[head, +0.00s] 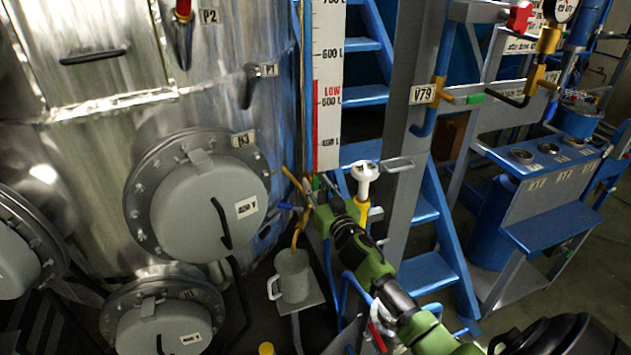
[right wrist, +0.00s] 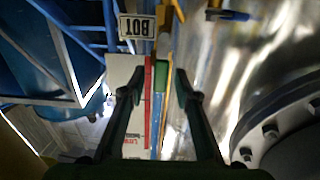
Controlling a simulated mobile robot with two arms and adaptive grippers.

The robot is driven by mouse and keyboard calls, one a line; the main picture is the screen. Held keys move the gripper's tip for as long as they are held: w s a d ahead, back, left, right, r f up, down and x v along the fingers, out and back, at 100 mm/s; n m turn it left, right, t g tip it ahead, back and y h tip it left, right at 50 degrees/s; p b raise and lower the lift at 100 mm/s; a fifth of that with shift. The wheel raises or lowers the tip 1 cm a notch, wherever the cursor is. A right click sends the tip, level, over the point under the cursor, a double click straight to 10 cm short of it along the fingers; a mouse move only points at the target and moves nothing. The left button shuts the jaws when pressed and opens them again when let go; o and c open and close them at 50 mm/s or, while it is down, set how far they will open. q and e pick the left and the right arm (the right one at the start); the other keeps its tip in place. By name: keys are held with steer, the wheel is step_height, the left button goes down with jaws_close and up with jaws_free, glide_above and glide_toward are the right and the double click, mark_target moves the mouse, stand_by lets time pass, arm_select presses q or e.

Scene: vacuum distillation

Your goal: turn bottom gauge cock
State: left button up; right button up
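My right gripper (head: 314,196) reaches in from the lower right to the foot of the level gauge (head: 328,120), beside the steel tank. In the right wrist view its two fingers (right wrist: 158,88) stand apart, with the gauge's red and blue strips and a green piece (right wrist: 160,86) showing between them. The BOT label (right wrist: 132,27) and yellow fittings (right wrist: 164,45) lie beyond the fingertips. In the head view yellow piping (head: 291,179) shows just left of the gripper. The gripper partly hides the bottom cock, and I cannot tell whether it touches it. My left gripper is not in view.
A grey mug-like vessel (head: 292,276) stands on a small plate below the gripper. A white-topped yellow fitting (head: 364,178) and blue stairs (head: 425,270) are close on the right. The tank's round flanged cover (head: 190,205) is on the left.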

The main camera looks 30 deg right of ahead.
steer(key=shift+x, duration=0.75)
jaws_close()
